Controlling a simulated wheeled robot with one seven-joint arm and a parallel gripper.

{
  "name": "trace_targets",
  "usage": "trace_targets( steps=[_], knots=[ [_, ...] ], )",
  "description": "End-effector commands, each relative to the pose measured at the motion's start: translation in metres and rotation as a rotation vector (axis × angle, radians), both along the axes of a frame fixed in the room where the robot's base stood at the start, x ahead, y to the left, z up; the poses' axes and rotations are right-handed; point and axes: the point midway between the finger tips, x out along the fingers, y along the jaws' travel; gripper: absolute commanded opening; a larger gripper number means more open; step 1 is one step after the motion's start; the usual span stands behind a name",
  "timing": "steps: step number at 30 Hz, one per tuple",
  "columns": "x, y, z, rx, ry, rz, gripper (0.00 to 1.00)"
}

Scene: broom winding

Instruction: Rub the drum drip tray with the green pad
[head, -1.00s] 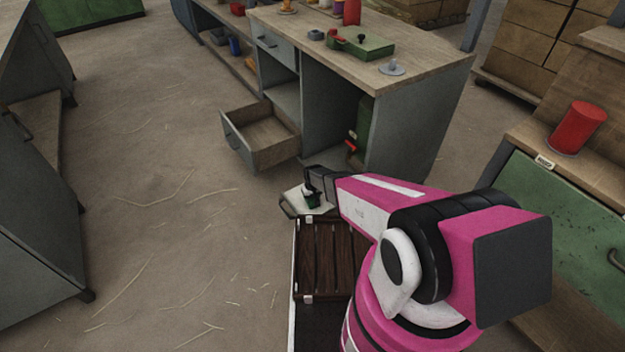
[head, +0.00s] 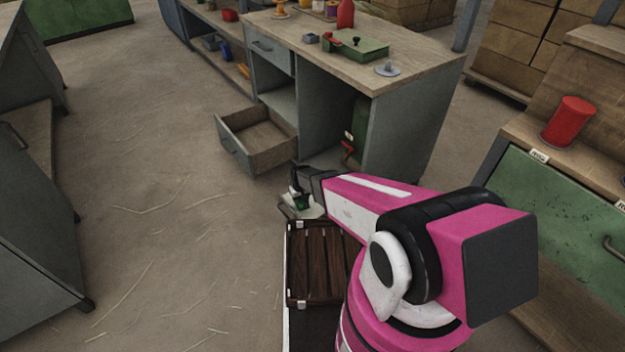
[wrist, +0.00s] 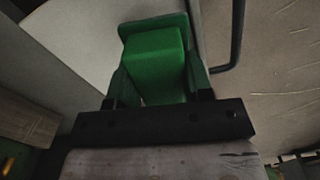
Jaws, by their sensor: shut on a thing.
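My gripper (head: 300,190) is shut on the green pad (head: 302,201), at the end of my outstretched arm. The pad also shows in the wrist view (wrist: 158,62), between the two fingers, as a green block on a darker green base. Below it is a pale, flat, tray-like thing (head: 286,210) with a dark bar handle. Its pale surface (wrist: 85,35) fills the upper left of the wrist view. I cannot tell whether the pad touches it, or whether it is the drum drip tray. A green drum-like body (head: 359,125) stands inside the bench's open bay, partly hidden.
A workbench (head: 420,70) stands ahead, with an open, empty drawer (head: 258,138) jutting out near my gripper. A dark slatted wooden case (head: 315,262) lies below my arm. Grey cabinets (head: 35,240) stand left, a green-fronted bench (head: 560,205) right.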

Motion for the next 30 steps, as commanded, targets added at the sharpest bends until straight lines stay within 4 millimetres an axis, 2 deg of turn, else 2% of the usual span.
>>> trace_targets(
  steps=[12,26,30],
  knots=[
    [-0.008,-0.006,0.038,0.0,-0.001,-0.003,0.24],
    [-0.007,-0.007,0.044,0.0,0.0,-0.004,0.24],
    [0.0,-0.012,0.068,0.001,-0.002,-0.017,0.24]
  ],
)
